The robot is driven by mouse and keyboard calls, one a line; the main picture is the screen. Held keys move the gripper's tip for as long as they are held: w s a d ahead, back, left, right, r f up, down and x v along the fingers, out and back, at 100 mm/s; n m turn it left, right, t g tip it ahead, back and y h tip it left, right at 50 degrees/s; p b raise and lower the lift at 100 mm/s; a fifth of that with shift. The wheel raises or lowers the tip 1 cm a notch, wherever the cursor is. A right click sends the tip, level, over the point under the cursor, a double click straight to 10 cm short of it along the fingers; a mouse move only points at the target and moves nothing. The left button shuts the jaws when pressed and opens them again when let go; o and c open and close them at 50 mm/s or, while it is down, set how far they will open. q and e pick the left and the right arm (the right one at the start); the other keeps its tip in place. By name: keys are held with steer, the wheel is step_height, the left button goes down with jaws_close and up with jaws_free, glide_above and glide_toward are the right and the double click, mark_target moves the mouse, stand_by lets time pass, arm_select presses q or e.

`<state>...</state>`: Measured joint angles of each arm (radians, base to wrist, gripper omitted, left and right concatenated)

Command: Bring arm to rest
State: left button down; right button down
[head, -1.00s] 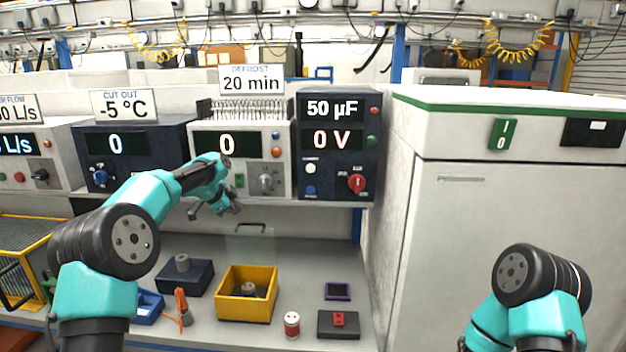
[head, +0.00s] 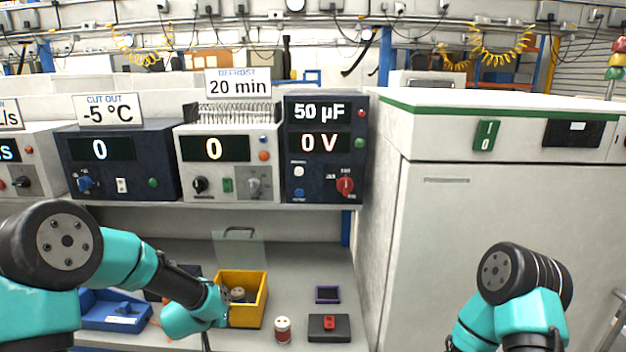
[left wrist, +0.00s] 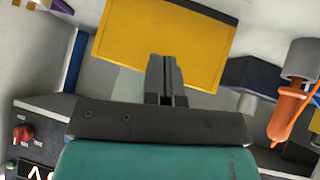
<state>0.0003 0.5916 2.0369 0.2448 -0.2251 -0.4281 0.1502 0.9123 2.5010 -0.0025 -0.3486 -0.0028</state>
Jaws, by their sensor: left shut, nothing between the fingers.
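My left arm reaches in from the left in the head view, its wrist low over the bench beside the yellow bin (head: 246,315). My left gripper (left wrist: 166,62) shows in the left wrist view with its fingers together and nothing between them. The yellow bin fills the upper middle of that view (left wrist: 165,35), beyond the fingertips. In the head view the left fingers are mostly hidden or too small to read. My right arm stands at the lower right in front of the white cabinet, and its gripper is out of frame.
A shelf holds the 20 min unit (head: 228,148) and the 50 µF unit (head: 322,112). A red-and-white can (head: 283,329), a dark block with a red part (head: 329,328) and a purple frame (head: 328,294) lie right of the bin. A blue tray (head: 112,318) is left. An orange-handled tool (left wrist: 287,118) shows in the wrist view.

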arm_select(q)
steer(key=s+d+f+n+g, duration=0.1)
steer(key=s+f+g, duration=0.2)
steer(key=s+f, duration=0.7)
steer(key=s+d+f+n+g+h, duration=0.1)
steer(key=s+f+g, duration=0.3)
steer(key=s+f, duration=0.7)
steer(key=s+d, duration=0.1)
steer(key=s, duration=0.6)
steer(key=shift+d+f+g, duration=0.25)
steer(key=shift+g, duration=0.05)
